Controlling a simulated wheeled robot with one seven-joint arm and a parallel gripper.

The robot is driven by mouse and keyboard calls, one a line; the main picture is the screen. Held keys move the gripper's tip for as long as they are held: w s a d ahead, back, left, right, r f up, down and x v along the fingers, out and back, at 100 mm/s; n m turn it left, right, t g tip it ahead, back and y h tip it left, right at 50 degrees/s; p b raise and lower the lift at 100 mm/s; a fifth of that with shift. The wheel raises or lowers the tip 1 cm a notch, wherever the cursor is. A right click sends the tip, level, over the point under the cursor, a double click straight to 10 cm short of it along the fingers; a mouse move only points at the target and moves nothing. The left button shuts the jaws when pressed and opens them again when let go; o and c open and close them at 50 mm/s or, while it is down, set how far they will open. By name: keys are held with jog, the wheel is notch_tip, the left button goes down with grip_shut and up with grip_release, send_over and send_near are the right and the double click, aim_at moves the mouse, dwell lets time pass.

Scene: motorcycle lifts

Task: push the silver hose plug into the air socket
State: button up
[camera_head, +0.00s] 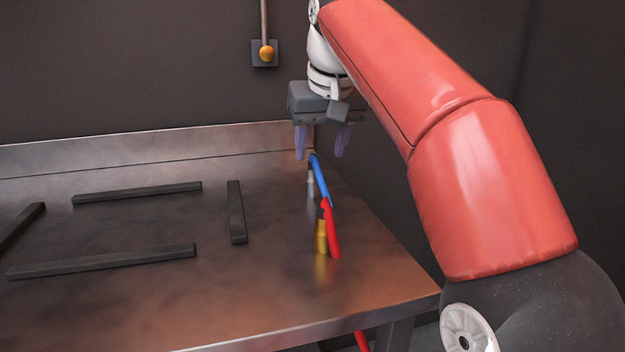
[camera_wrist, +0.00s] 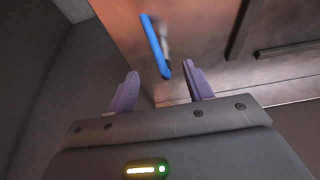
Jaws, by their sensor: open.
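The silver plug (camera_head: 310,185) stands upright on the metal bench, with a blue hose (camera_head: 321,178) bending down from its top. In the wrist view, the silver plug (camera_wrist: 165,42) is partly behind the blue hose (camera_wrist: 154,45). My gripper (camera_head: 321,153) is open and empty, its purple fingers pointing down above and behind the plug. In the wrist view, the fingers of my gripper (camera_wrist: 160,80) are spread, with the hose's near end between their tips in the picture. A dark wall plate with an orange-gold knob (camera_head: 266,53) under a pipe may be the air socket; no opening shows.
A gold plug (camera_head: 321,238) with a red hose (camera_head: 331,228) stands in front of the silver one. Dark bars (camera_head: 237,212) frame an empty area on the bench (camera_head: 200,305). A raised metal backsplash (camera_head: 150,148) runs along the wall.

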aim_at(314, 165)
jog(key=shift+b+x, duration=0.35)
jog(key=shift+x, duration=0.9)
jog(key=x, duration=0.1)
jog(key=b+x, duration=0.1)
jog(key=x, duration=0.3)
jog(key=shift+w+a, duration=0.2)
jog(key=shift+a, duration=0.15)
jog(key=shift+c, duration=0.3)
jog(key=c, duration=0.9)
